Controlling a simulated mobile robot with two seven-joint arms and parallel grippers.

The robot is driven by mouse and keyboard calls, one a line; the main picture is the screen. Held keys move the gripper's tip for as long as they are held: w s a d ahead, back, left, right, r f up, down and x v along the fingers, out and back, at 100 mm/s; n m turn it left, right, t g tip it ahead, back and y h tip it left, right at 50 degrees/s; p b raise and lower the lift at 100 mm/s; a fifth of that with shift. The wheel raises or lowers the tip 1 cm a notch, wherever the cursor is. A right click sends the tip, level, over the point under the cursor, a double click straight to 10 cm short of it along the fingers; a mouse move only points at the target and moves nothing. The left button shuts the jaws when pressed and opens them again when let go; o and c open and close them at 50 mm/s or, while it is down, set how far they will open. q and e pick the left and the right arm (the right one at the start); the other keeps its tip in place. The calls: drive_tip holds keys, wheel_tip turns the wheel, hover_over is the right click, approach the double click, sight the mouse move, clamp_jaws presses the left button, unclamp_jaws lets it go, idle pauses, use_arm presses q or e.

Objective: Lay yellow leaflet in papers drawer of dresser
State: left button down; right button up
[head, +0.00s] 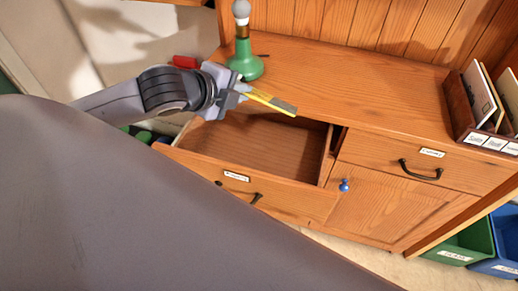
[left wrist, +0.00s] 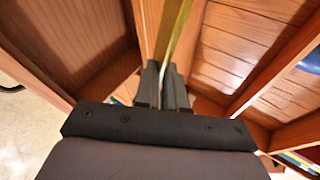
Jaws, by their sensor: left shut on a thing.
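My left gripper (head: 240,90) is shut on the yellow leaflet (head: 264,98), which shows as a thin strip seen nearly edge-on, with a greyish end. It is over the back left part of an open drawer (head: 295,197) of the wooden dresser (head: 340,82). The bare drawer floor that shows looks empty. A white label sits on its front, too small to read. In the left wrist view the closed fingers (left wrist: 165,85) pinch the leaflet (left wrist: 180,30), its edge toward the camera. My right gripper is not in view.
A green lamp-like stand (head: 245,65) is on the dresser top behind the gripper. A file rack (head: 461,105) with papers stands at the right. A shut drawer (head: 380,158) is right of the open one. Green (head: 466,243) and blue (head: 503,262) bins are on the floor.

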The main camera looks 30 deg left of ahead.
use_arm(q)
drive_tip(key=w+f+b, duration=0.1)
drive_tip(key=w+f, duration=0.2)
drive_tip(key=f, duration=1.1)
drive_tip(key=shift+w+a+f+b, duration=0.25)
drive_tip(key=shift+a+f+b, duration=0.05)
drive_tip(key=shift+f+b, duration=0.05)
drive_tip(key=shift+f, duration=0.6)
drive_tip(key=c, duration=1.2)
unclamp_jaws()
drive_tip(key=shift+r, duration=0.1)
